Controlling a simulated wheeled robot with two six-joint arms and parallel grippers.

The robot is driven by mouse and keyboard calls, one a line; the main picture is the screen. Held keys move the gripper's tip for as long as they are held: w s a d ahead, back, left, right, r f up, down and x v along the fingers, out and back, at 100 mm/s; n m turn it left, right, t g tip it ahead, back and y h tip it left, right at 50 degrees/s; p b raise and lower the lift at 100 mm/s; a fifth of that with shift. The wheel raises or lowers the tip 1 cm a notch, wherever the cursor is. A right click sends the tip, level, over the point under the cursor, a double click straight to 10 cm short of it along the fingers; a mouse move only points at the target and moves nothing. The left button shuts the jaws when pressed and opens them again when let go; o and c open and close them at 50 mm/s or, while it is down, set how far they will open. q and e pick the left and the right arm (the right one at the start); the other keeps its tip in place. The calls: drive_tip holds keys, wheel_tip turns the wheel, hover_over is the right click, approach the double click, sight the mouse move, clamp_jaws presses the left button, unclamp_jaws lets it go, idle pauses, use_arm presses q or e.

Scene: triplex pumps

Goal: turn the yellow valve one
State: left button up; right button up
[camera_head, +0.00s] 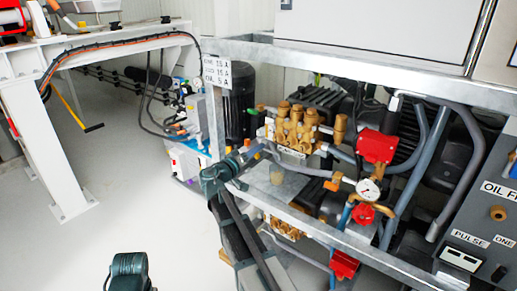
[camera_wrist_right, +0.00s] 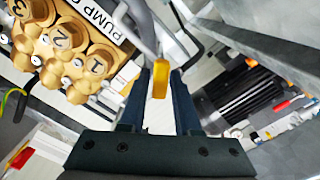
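In the right wrist view a yellow valve handle (camera_wrist_right: 160,78) stands between the two dark fingers of my right gripper (camera_wrist_right: 160,76). A narrow gap shows on each side of the handle, so the gripper looks open around it. In the head view my right gripper (camera_head: 252,152) reaches past the frame's near post toward the brass pump head (camera_head: 296,127). The yellow handle is too small to make out there. A dark part of my left arm shows at the bottom of the head view, but no left fingers are visible.
Numbered brass caps (camera_wrist_right: 78,50) sit close beside the fingers in the wrist view. A grey metal frame rail (camera_head: 310,222) crosses in front of the pumps. The floor at left is clear.

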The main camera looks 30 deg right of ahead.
drive_tip(key=v, duration=1.2)
drive_tip(key=o, duration=0.5)
drive_tip(key=shift+d+f+n, duration=0.1)
drive_tip(key=shift+n, duration=0.4)
drive_tip(key=shift+o, duration=1.1)
drive_tip(key=shift+s+n, duration=0.1)
drive_tip(key=shift+n, duration=0.6)
drive_tip(key=shift+o, duration=0.3)
drive_tip(key=shift+f+n, duration=0.15)
drive_tip(key=shift+n, duration=1.05)
drive_tip(key=n, duration=0.9)
drive_tip(key=n+b, duration=0.1)
drive_tip(key=n, duration=0.3)
drive_tip(key=shift+s+d+f, duration=0.2)
drive_tip(key=shift+s+f, duration=0.05)
drive_tip(key=shift+s, duration=0.05)
